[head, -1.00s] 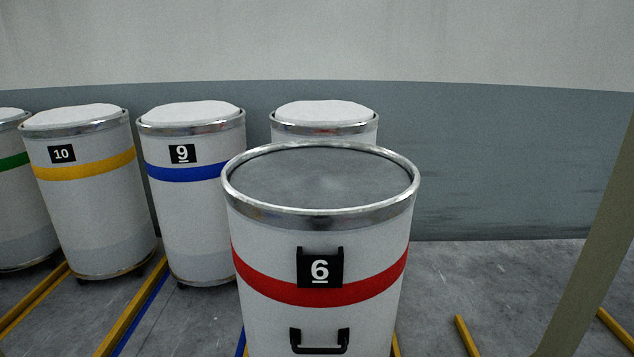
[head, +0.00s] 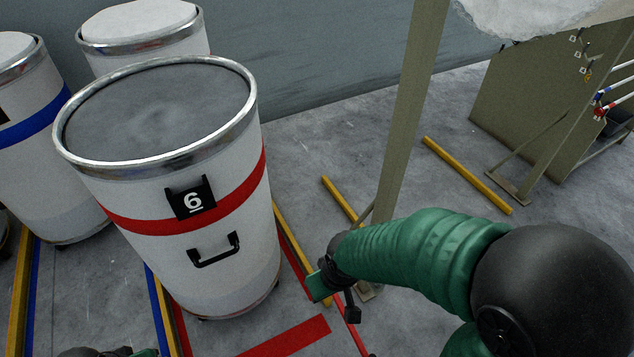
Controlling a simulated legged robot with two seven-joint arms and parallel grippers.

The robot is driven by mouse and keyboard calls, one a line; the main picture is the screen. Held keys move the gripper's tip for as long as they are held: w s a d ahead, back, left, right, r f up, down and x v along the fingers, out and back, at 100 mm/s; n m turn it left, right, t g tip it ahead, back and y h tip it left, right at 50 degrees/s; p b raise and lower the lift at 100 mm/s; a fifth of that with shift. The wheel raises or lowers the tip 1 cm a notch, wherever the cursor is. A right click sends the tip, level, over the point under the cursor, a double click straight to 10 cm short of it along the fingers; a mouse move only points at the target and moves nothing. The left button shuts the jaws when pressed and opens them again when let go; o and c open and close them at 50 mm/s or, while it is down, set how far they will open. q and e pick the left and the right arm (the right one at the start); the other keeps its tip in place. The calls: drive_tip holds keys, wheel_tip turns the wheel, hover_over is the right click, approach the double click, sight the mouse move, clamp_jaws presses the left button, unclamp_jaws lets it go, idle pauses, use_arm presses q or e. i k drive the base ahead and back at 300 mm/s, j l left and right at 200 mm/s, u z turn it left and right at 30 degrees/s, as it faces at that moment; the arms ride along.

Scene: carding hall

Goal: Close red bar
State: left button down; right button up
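A light bar with a red end (head: 602,110) reaches in from the right edge, beside the frame of a machine. It is small and cut off by the picture's edge, so I cannot tell its full position. A similar bar with a blue end (head: 600,96) is just above it. Only a small part of my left gripper (head: 100,353) shows at the bottom edge.
Can 6 (head: 190,262), with a red band and black handle, stands close at left. Other white cans (head: 35,160) stand behind it. An olive post (head: 410,110) rises in the middle.

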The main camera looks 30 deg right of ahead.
sight(353, 330)
drive_tip(key=k+l+u, duration=0.1)
drive_tip(key=k+l, duration=0.2)
drive_tip(key=l, duration=0.25)
drive_tip(key=k+l+u, duration=0.1)
drive_tip(key=k+l, duration=0.15)
drive_tip(key=l, duration=0.3)
drive_tip(key=k+l+u, duration=0.1)
drive_tip(key=k+l, duration=0.25)
drive_tip(key=l, duration=0.2)
drive_tip(key=k+l+u, duration=0.1)
drive_tip(key=k+l, duration=0.2)
drive_tip(key=l, duration=0.2)
drive_tip(key=k+l+u, duration=0.1)
drive_tip(key=k+l, duration=0.25)
drive_tip(key=i+z, duration=0.1)
drive_tip(key=z, duration=0.35)
drive_tip(key=i+z, duration=0.15)
drive_tip(key=z, duration=0.35)
